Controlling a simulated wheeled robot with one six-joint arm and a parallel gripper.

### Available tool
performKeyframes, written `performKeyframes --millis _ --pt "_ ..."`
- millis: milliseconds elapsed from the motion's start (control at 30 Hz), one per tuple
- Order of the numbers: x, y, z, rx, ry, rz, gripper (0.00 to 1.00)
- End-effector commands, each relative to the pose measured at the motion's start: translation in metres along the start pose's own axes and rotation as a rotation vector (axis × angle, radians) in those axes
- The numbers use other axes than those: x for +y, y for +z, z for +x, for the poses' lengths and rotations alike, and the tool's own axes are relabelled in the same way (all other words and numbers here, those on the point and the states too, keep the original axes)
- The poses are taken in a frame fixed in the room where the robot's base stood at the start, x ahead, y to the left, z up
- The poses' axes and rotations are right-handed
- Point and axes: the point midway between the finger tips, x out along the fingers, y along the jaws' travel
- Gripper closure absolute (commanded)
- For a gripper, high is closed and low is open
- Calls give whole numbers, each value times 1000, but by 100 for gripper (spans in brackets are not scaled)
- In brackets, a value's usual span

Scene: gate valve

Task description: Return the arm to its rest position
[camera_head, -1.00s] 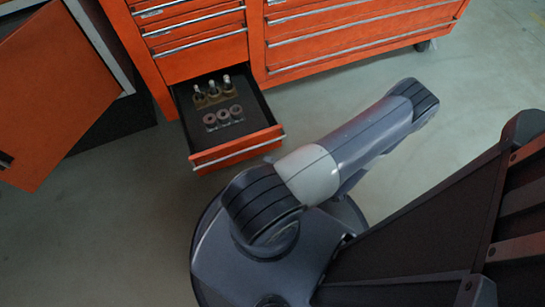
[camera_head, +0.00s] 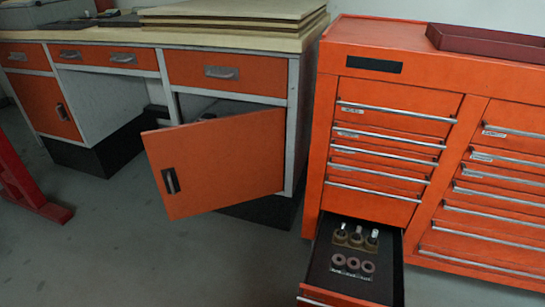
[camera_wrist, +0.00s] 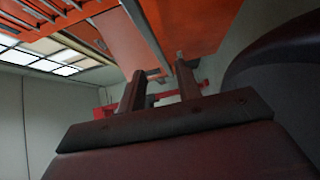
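My gripper (camera_wrist: 159,75) shows in the wrist view with its two fingers apart and nothing visible between them. The wrist view is tilted, with orange furniture and bright windows beyond the fingers. My arm and gripper are out of the head view, so the arm's full pose is hidden.
An open drawer (camera_head: 320,258) of the orange tool chest (camera_head: 335,120) holds three fittings (camera_head: 356,238) and three rings (camera_head: 352,265). An orange cabinet door (camera_head: 225,165) stands open under the workbench (camera_head: 110,38). The grey floor (camera_head: 180,265) in front is clear.

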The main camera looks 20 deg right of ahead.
Motion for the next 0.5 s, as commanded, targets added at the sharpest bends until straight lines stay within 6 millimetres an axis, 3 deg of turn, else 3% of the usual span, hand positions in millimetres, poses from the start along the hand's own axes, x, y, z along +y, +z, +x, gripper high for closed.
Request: performKeyframes --millis 500 --pt "-1 -1 58 4 1 1 67"
